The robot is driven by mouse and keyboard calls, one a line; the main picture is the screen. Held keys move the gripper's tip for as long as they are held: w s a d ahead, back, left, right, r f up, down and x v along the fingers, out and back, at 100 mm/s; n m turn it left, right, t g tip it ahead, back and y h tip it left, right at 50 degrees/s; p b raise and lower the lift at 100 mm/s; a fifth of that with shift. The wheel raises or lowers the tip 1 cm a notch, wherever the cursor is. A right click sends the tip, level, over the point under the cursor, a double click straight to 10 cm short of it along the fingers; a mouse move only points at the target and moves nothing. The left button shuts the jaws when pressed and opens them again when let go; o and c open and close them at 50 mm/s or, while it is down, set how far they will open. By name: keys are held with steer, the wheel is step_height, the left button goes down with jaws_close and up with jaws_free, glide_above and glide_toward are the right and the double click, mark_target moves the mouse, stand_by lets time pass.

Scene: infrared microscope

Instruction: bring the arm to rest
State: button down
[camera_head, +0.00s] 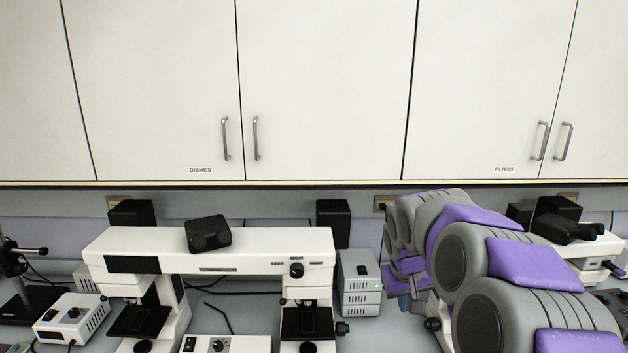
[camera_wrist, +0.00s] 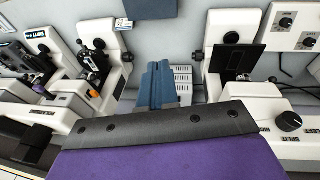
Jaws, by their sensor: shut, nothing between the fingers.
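My arm, grey with purple pads, reaches in from the lower right of the head view over the bench. My gripper (camera_wrist: 158,82) shows in the wrist view as two blue fingers close together, shut and empty, pointing away over the bench between microscopes. In the head view only a small blue part of it shows below the far end of the arm; the rest is hidden by the arm.
A wide white microscope (camera_head: 215,250) stands on the bench left of my arm, with a grey-white power box (camera_head: 358,282) between them. Another microscope (camera_head: 575,232) is behind the arm at right. White cupboards (camera_head: 325,90) hang above. Little bench is clear.

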steer(key=s+a+f+g, duration=0.1)
steer(key=s+f, duration=0.1)
steer(key=s, duration=1.1)
steer(key=s+a+f+g+y, duration=0.1)
steer(key=s+a+g, duration=0.1)
steer(key=s, duration=1.1)
steer(key=s+a+f+m+g, duration=0.1)
steer(key=s+a+f, duration=0.1)
steer(key=s, duration=1.1)
steer(key=shift+f+g+y, duration=0.3)
steer(key=shift+f, duration=0.05)
steer(key=shift+s, duration=0.1)
steer(key=shift+d, duration=0.4)
steer(key=shift+a, duration=0.3)
steer(key=shift+d, duration=0.15)
